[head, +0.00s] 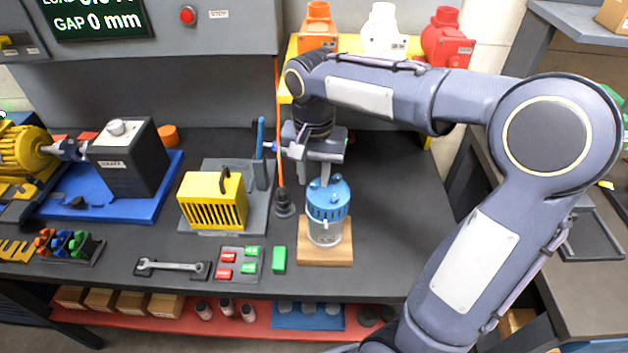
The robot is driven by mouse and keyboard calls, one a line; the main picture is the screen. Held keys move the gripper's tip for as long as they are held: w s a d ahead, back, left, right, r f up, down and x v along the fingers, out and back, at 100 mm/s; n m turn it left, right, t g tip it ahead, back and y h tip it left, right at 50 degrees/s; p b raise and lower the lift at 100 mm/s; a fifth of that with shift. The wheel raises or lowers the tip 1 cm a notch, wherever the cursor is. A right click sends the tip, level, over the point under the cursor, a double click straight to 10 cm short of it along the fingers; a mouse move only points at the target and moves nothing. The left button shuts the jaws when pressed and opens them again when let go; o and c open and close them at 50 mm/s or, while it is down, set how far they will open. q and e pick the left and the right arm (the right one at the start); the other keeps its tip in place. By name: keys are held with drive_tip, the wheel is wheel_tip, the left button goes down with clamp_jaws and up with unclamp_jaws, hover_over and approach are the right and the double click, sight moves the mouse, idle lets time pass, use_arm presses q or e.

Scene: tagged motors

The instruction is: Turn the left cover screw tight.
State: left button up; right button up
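A clear cylindrical housing (324,233) with a blue cover (328,203) stands upright on a wooden block (312,254) near the middle of the bench. Small blue screw heads show on top of the cover, including a left one (315,184) and a right one (336,178). My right gripper (325,178) points down right above the cover, at its screws. Its fingertips are small and overlap the screws in this view, so I cannot tell whether they grip one. My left gripper is out of view.
A yellow slotted motor cover (214,203) sits on a grey fixture to the left. A wrench (172,266) and a grey tray (238,267) with red and green tags lie in front. An orange cord (278,110) hangs beside my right gripper. The bench right of the housing is clear.

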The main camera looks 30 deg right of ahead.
drive_tip(key=n, duration=0.2)
drive_tip(key=shift+r+n+p, duration=0.1)
drive_tip(key=shift+n+p, duration=0.2)
drive_tip(key=shift+p, duration=0.1)
drive_tip(key=n+p, duration=0.1)
drive_tip(key=n, duration=0.2)
drive_tip(key=shift+n, duration=0.3)
drive_tip(key=n, duration=0.3)
drive_tip(key=shift+f+n+p, duration=0.2)
drive_tip(key=shift+n+p, duration=0.1)
drive_tip(key=shift+n, duration=0.6)
drive_tip(key=c, duration=0.6)
